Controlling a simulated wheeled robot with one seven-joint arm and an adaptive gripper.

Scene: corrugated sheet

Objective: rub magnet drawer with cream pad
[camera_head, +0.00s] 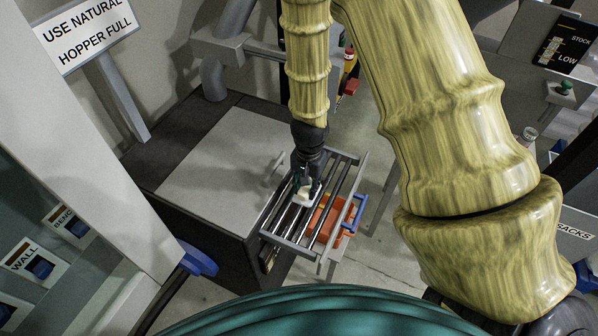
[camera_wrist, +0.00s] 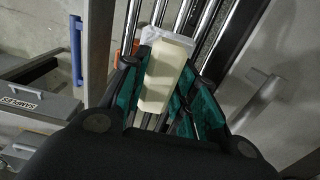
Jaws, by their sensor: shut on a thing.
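My gripper (camera_head: 306,183) is shut on the cream pad (camera_head: 304,195), a small pale block. In the wrist view the cream pad (camera_wrist: 164,79) sits between the green-sided fingers of my gripper (camera_wrist: 163,85). The magnet drawer (camera_head: 318,240) is a frame of several parallel metal bars, pulled out from a dark cabinet. Its bars (camera_wrist: 204,26) also show behind the pad in the wrist view. The pad is over the middle of the bars, at or very near them; I cannot tell if it touches. My gripper hides part of the bars.
An orange container (camera_head: 326,222) shows below the bars. The grey cabinet top (camera_head: 215,165) is flat and clear. A blue knob (camera_head: 198,260) stands at lower left, and a sign (camera_head: 88,32) at upper left.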

